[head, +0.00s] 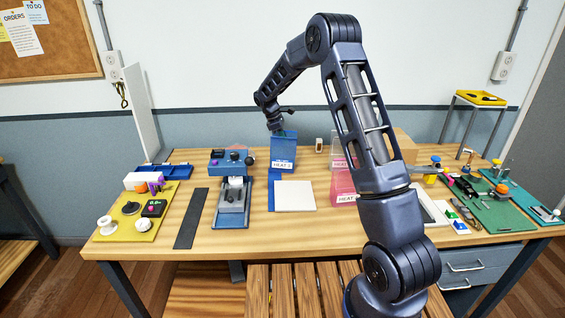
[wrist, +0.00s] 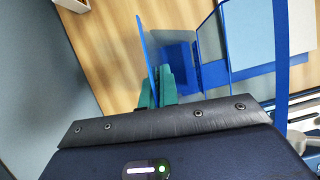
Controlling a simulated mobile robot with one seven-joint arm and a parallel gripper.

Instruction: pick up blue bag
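The blue bag (head: 283,152) is an upright, open-topped blue pouch with a white label reading HEAT. It is at the back middle of the table in the head view. My gripper (head: 276,131) is at its top edge. In the wrist view the teal fingertips (wrist: 161,86) are close together, one on each side of a thin blue wall of the bag (wrist: 148,48). They look shut on that wall. The inside of the bag shows beside them. Whether its bottom touches the table is not clear.
A white pad (head: 295,196) lies in front of the bag. A blue and grey machine (head: 232,188) stands to the left. Pink bags (head: 344,186) stand to the right, partly behind my arm. A yellow board (head: 137,212) with parts lies at the far left.

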